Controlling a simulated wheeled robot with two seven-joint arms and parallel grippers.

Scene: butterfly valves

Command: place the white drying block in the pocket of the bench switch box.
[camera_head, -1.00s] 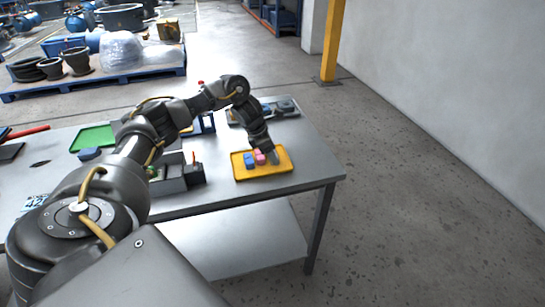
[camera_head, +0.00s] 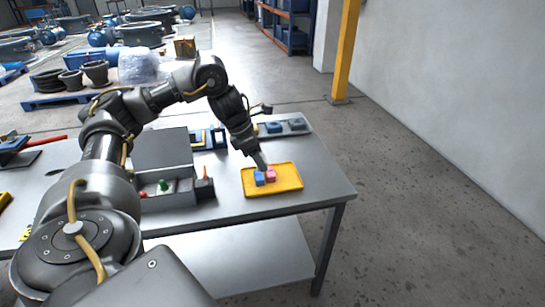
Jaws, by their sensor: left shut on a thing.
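My left gripper (camera_head: 261,161) points down at the yellow tray (camera_head: 287,190), just above and behind a blue block (camera_head: 259,178) and a pink block (camera_head: 270,174). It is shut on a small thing. No white block shows loose on the tray; the white drying block cannot be made out separately at the fingertips. The bench switch box (camera_head: 168,194) is a grey box left of the tray with a raised lid (camera_head: 161,148) and green and red buttons. Its pocket cannot be made out. My right gripper is not in view.
A dark block with an orange tip (camera_head: 204,187) stands at the box's right end. A grey tray with a blue item (camera_head: 274,127) and a blue-framed item (camera_head: 211,138) lie behind. The table's right edge is clear. My left arm hides much of the table's left part.

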